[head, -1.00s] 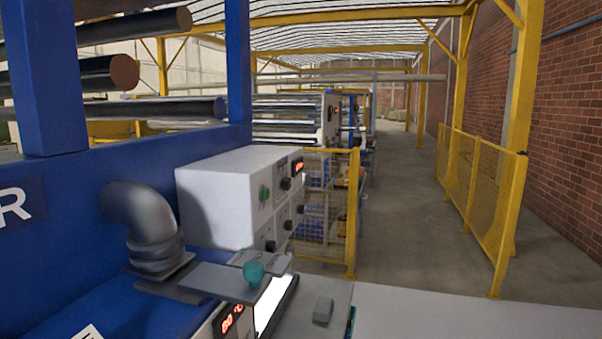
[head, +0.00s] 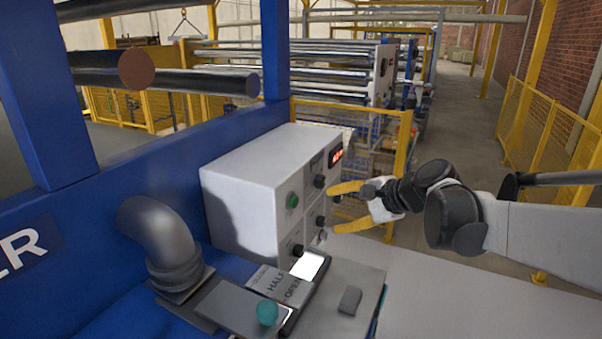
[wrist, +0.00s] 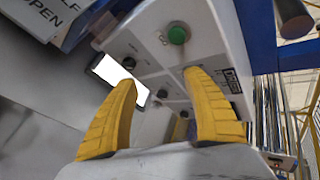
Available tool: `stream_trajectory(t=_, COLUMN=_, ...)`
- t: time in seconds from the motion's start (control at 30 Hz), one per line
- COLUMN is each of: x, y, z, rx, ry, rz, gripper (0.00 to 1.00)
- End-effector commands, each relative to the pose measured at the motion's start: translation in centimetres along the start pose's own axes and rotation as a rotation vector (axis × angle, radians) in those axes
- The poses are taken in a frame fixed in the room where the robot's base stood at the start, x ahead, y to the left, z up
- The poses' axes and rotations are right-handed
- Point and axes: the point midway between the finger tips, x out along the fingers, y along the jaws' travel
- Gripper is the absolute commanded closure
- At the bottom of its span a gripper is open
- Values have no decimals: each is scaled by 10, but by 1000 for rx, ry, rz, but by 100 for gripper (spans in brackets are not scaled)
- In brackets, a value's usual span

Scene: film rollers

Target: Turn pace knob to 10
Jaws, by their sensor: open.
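The white control box (head: 240,195) stands on the blue machine in the head view. Its front panel carries a green button (head: 292,201), a red digital display (head: 336,158) and several black knobs, among them an upper knob (head: 319,181), a middle knob (head: 321,221) and a lower knob (head: 298,250). I cannot read which one is labelled pace. My gripper (head: 338,208) has two yellow fingers, open and empty, in front of the panel's right side. In the wrist view the fingers (wrist: 160,95) spread towards the panel, with the green button (wrist: 177,34) beyond them and a black knob (wrist: 184,114) between them.
A grey bent pipe (head: 160,235) and a lever with a teal knob (head: 267,312) stand in front of the box. A bright screen (head: 309,266) lies below the panel. Yellow mesh fencing (head: 375,140) is behind my gripper.

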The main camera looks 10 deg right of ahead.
Motion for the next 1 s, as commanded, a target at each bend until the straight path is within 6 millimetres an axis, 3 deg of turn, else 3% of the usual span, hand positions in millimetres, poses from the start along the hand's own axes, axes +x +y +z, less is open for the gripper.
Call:
stream_trajectory(t=0.03, x=8, y=-15, z=-23, rx=105, ry=-26, rz=-50, gripper=41)
stream_trajectory(t=0.1, x=15, y=-32, z=-46, rx=238, ry=-70, rz=-115, gripper=41)
stream_trajectory(t=0.2, x=21, y=-49, z=-74, rx=381, ry=-125, rz=-184, gripper=41)
stream_trajectory(t=0.33, x=24, y=-59, z=-93, rx=478, ry=-169, rz=-232, gripper=41)
stream_trajectory(t=0.57, x=44, y=-67, z=-93, rx=501, ry=-183, rz=-243, gripper=41)
stream_trajectory(t=0.8, x=91, y=-80, z=-88, rx=499, ry=-182, rz=-241, gripper=41)
stream_trajectory(t=1.0, x=118, y=-88, z=-84, rx=498, ry=-181, rz=-242, gripper=41)
